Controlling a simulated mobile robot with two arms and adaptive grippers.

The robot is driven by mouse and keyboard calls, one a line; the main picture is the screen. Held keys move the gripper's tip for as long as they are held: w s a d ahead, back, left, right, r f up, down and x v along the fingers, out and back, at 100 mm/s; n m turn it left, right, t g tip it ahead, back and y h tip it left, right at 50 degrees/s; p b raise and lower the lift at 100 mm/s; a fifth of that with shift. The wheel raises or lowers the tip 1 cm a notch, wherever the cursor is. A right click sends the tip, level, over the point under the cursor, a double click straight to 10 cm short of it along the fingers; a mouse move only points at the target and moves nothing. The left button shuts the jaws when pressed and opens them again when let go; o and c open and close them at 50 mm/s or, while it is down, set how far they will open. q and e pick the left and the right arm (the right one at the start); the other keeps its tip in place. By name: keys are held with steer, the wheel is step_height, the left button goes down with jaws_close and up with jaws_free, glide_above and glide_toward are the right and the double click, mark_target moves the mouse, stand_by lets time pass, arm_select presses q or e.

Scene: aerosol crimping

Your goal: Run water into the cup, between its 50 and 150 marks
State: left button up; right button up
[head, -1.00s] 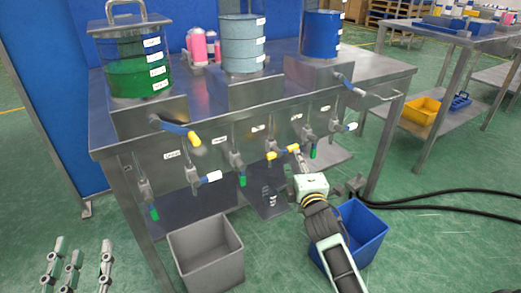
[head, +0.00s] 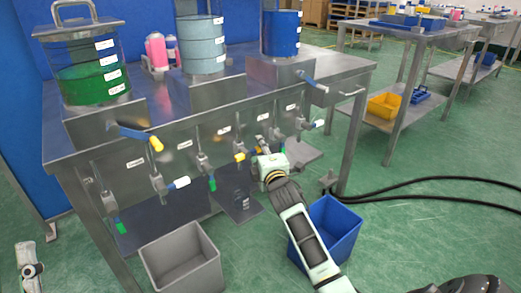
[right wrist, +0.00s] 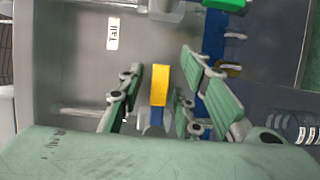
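The clear cup (head: 243,202), small and dark-looking with white mark labels, stands on the lower shelf below the row of taps. I cannot make out any water level in it. Its white mark labels seem to show at the right edge of the right wrist view (right wrist: 307,135). A tap with a yellow handle (head: 240,157) is on the front panel above the cup. In the right wrist view the yellow handle (right wrist: 160,85) lies between the parted fingers of my right gripper (right wrist: 158,95), with gaps at both sides. My left gripper (head: 30,270) is partly in view at lower left.
Other taps have white (head: 180,183) and green handles. Green (head: 92,80), grey (head: 201,45) and blue (head: 281,33) tanks stand on the table (head: 325,65). A grey bin (head: 182,258) and a blue bin (head: 335,225) stand on the floor; my right arm passes over the blue one.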

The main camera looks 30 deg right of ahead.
jaws_close()
arm_select(q)
steer(key=shift+w, duration=0.1)
stand_by(0.5)
